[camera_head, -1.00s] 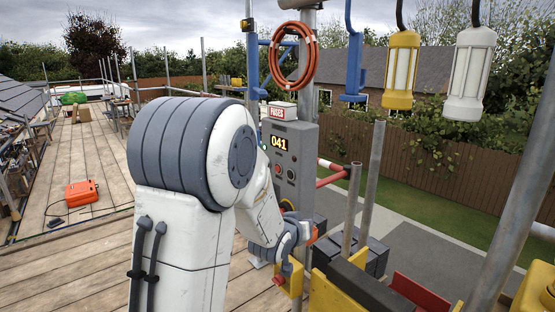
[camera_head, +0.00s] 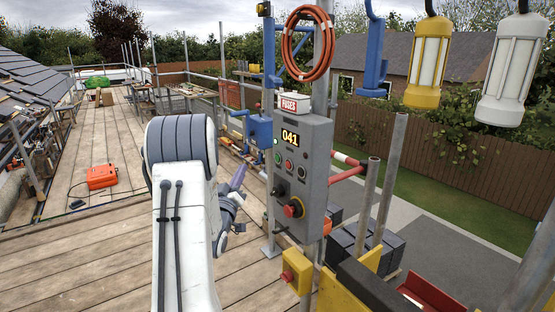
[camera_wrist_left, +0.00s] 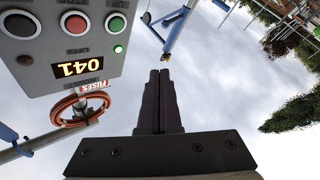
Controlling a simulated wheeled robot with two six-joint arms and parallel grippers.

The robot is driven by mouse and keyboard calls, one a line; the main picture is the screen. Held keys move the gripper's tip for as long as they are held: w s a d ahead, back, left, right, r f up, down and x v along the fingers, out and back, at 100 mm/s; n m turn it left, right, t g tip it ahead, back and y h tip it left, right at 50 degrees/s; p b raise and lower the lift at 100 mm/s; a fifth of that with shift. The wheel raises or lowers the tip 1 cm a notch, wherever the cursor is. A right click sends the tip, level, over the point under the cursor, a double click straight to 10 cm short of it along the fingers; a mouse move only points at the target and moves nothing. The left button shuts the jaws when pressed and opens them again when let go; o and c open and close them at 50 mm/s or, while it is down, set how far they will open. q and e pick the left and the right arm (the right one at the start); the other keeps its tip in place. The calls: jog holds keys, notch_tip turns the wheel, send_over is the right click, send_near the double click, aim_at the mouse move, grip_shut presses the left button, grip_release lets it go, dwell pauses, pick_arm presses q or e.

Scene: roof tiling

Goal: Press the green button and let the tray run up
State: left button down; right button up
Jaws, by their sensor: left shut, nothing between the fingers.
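The grey control box (camera_head: 312,170) stands on a post and its display reads 041. The green button (camera_head: 277,157) is at the left of its button row, beside a red and a black one. It also shows in the left wrist view (camera_wrist_left: 117,22), upside down, near a lit green lamp (camera_wrist_left: 117,48). My left gripper (camera_head: 239,176) is shut and empty, left of the box and apart from it. In the left wrist view its dark fingers (camera_wrist_left: 159,76) point at open sky, not at the button. My right gripper is not in view. I cannot make out the tray.
A large red-and-black knob (camera_head: 294,208) sits low on the box. A yellow box (camera_head: 297,271) with a red button stands below. An orange hose coil (camera_head: 306,45) hangs above. Steel poles (camera_head: 388,180) stand at right; the plank deck (camera_head: 90,245) at left is mostly clear.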

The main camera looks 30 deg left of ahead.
aim_at(277, 158)
pick_arm(q)
jog(key=w+d, duration=0.3)
jog(key=w, duration=0.5)
jog(key=shift+d+p, duration=0.2)
jog(key=shift+p, duration=0.15)
dwell(0.7)
jog(key=shift+w, duration=0.1)
dwell(1.0)
jog(key=shift+w+d+b, duration=0.15)
jog(key=shift+w+b, duration=0.15)
jog(key=shift+b, duration=0.05)
